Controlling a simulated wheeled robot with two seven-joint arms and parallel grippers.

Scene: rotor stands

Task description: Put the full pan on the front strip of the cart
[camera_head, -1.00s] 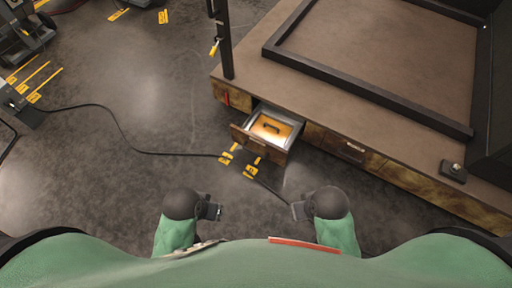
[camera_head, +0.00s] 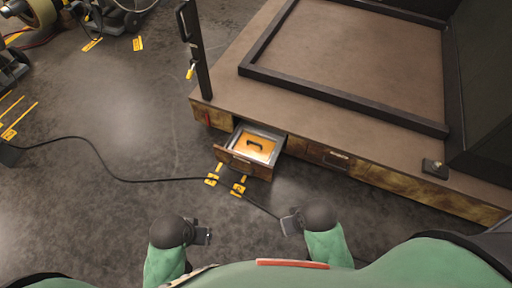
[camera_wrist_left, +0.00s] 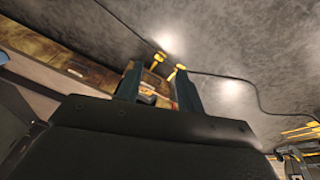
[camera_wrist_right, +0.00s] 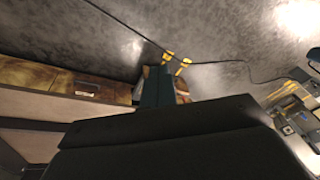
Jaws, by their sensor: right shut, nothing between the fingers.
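An open drawer (camera_head: 243,165) sticks out of the low brown cabinet. In it lies an orange panel (camera_head: 254,147) with a dark handle, inside a grey metal rim; I cannot tell whether this is the full pan. No cart with a front strip can be made out for sure. My left gripper (camera_head: 204,236) is open and empty, low in the head view, apart from the drawer. Its two spread fingers show in the left wrist view (camera_wrist_left: 160,88). My right gripper (camera_head: 287,225) is shut and empty, below and right of the drawer; its closed fingers show in the right wrist view (camera_wrist_right: 157,87).
The cabinet's brown top (camera_head: 225,95) carries a raised dark frame (camera_head: 345,105) and a dark post (camera_head: 197,60). A black cable (camera_head: 110,178) runs across the grey floor past yellow floor marks (camera_head: 239,186). Machinery (camera_head: 45,12) stands at the far left. Floor at left is mostly clear.

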